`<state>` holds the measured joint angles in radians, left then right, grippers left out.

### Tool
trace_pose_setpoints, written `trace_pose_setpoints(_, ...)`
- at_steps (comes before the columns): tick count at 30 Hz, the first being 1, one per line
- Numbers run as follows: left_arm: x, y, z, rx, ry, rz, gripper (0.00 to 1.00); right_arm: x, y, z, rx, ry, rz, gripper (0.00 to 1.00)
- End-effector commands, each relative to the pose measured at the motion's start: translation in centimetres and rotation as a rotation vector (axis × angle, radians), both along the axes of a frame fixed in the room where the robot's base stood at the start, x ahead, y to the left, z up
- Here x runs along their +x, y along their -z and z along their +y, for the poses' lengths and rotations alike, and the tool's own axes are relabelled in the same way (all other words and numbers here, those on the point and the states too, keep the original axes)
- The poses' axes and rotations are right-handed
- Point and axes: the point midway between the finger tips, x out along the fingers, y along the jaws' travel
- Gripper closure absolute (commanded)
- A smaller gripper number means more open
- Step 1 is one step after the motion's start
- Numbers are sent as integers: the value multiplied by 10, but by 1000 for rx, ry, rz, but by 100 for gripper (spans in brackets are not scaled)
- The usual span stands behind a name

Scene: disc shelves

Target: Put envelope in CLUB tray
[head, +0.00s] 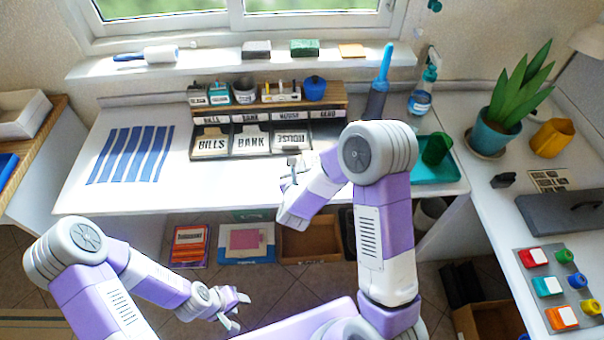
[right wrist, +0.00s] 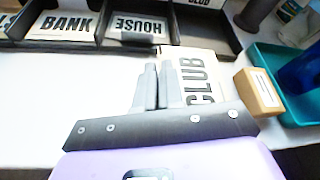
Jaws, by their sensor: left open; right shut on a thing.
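The cream envelope (right wrist: 205,78) with CLUB printed in black lies at the fingers of my right gripper (right wrist: 158,72) in the right wrist view. The fingers are shut on its left edge, and the letters run sideways. In the head view my right gripper (head: 290,172) is just in front of the tray row, above the white desk. The CLUB tray (head: 328,115) is the rightmost of the row, its lower part largely hidden by my right arm; its label shows at the top of the right wrist view (right wrist: 206,3). My left gripper (head: 232,311) is open and empty, low before the desk.
Trays to the left hold BILLS (head: 211,143), BANK (head: 250,140) and HOUSE (head: 290,140) envelopes. A tan block (right wrist: 258,91) is right of the envelope. The desk's left has a blue-striped mat (head: 131,154).

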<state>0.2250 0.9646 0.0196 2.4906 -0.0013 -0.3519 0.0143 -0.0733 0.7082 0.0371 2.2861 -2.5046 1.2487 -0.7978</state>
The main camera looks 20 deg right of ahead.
Motion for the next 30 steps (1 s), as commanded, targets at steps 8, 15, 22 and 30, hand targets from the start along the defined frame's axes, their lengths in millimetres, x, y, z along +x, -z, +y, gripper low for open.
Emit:
trace_pose_setpoints(8,0,14,0,0,0,0,57,0,35,0,1,1,1,100)
trace_pose_setpoints(15,0,13,0,0,0,0,57,0,37,0,1,0,-3,100)
trace_pose_setpoints(22,0,17,0,0,0,0,57,0,40,0,1,0,-1,87)
trace_pose_setpoints(30,0,16,0,0,0,0,57,0,40,0,1,0,-1,68)
